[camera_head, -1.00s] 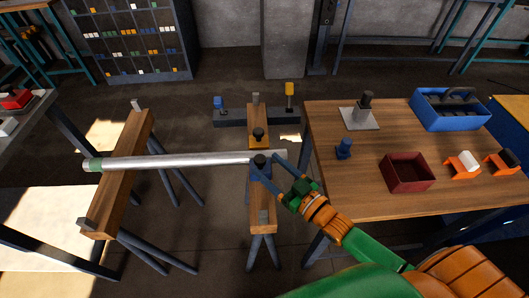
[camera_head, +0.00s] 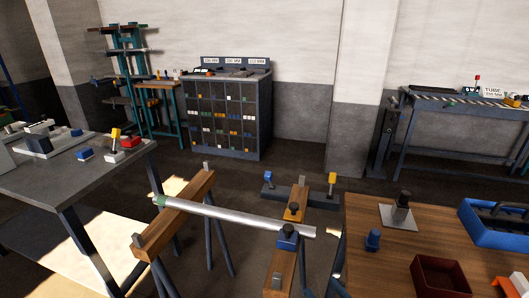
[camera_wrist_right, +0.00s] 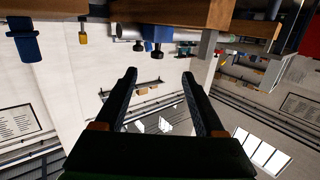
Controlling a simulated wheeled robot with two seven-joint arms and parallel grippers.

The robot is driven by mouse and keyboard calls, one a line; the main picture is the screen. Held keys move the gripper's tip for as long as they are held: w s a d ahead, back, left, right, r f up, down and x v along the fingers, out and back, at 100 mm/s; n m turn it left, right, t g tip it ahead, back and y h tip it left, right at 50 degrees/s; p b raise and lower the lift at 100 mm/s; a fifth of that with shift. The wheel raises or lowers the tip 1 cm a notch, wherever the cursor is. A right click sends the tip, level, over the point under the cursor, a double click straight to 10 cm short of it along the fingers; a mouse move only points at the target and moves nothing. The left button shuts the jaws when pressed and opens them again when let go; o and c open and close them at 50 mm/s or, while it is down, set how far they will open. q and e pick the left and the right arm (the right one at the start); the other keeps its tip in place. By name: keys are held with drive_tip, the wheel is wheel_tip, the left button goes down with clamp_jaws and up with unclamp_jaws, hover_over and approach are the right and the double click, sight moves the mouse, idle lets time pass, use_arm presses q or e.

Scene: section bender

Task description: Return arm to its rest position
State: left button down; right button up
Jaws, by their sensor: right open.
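My right gripper (camera_wrist_right: 158,78) shows in the right wrist view with its two dark fingers spread apart and nothing between them. That view is upside down. No gripper or arm shows in the head view. A silver tube (camera_head: 235,216) with a green band near its left end lies across two wooden-topped trestles, the left one (camera_head: 185,215) and the right one (camera_head: 280,270). A blue clamp with a black knob (camera_head: 287,238) sits over the tube near its right end. My left gripper is in neither view.
A wooden table (camera_head: 385,275) stands at the right with a dark red bin (camera_head: 440,275), a blue tote (camera_head: 495,228) and a blue piece (camera_head: 373,239). A grey workbench (camera_head: 70,175) stands at the left. A drawer cabinet (camera_head: 222,115) stands behind.

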drive_tip(key=s+d+f+m+g+h, duration=0.1)
drive_tip(key=s+f+g+h, duration=0.25)
drive_tip(key=s+g, duration=0.35)
drive_tip(key=s+d+f+m+g+h, duration=0.1)
drive_tip(key=s+f+g+h, duration=0.3)
drive_tip(key=s, duration=0.6)
wheel_tip(320, 180, down, 10)
drive_tip(key=g+y, duration=0.2)
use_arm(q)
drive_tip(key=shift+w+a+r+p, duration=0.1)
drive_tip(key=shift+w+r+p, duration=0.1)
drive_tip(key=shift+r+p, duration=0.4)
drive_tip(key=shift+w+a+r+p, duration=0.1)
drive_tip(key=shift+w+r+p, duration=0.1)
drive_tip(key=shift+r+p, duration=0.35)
use_arm(e)
drive_tip(key=s+d+f+g, duration=0.1)
drive_tip(key=s+d+f, duration=0.1)
drive_tip(key=s+f, duration=1.2)
drive_tip(key=shift+s+d+f+g+h, duration=0.2)
drive_tip(key=shift+s+d+g+h, duration=0.05)
drive_tip(key=shift+s+g+h, duration=0.1)
idle(0.7)
